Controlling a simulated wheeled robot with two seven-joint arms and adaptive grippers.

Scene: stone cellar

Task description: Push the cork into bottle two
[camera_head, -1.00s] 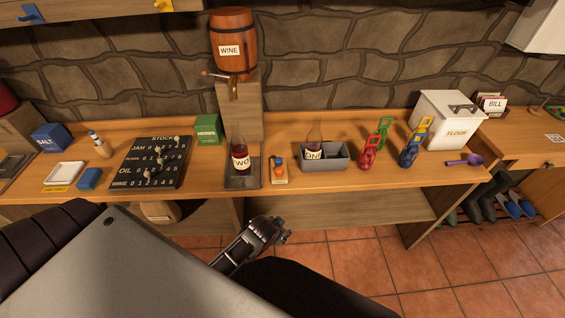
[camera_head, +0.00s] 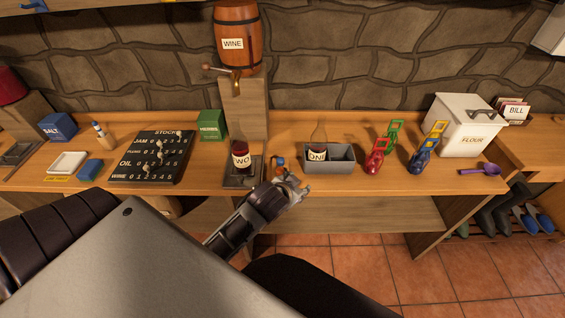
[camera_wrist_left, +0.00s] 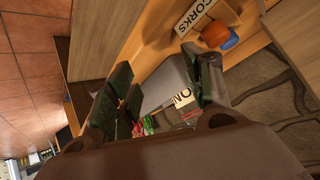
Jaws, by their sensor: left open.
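Bottle two (camera_head: 241,158), dark with a white label, stands upright on a dark plate below the barrel's tap. Its neck is hard to make out, and I cannot tell if a cork is in it. Orange and blue corks (camera_head: 280,162) are on a small holder just right of it, partly hidden by my left gripper (camera_head: 299,186). That gripper is open and empty, in front of the counter edge near the holder. In the left wrist view, an orange cork (camera_wrist_left: 216,35) and a blue cork (camera_wrist_left: 228,41) lie beside a CORKS label, beyond the open fingers. My right gripper is not in view.
Bottle one (camera_head: 318,140) stands in a grey bin (camera_head: 341,166) right of the corks. The wine barrel (camera_head: 237,38) sits above a wooden post (camera_head: 243,108).

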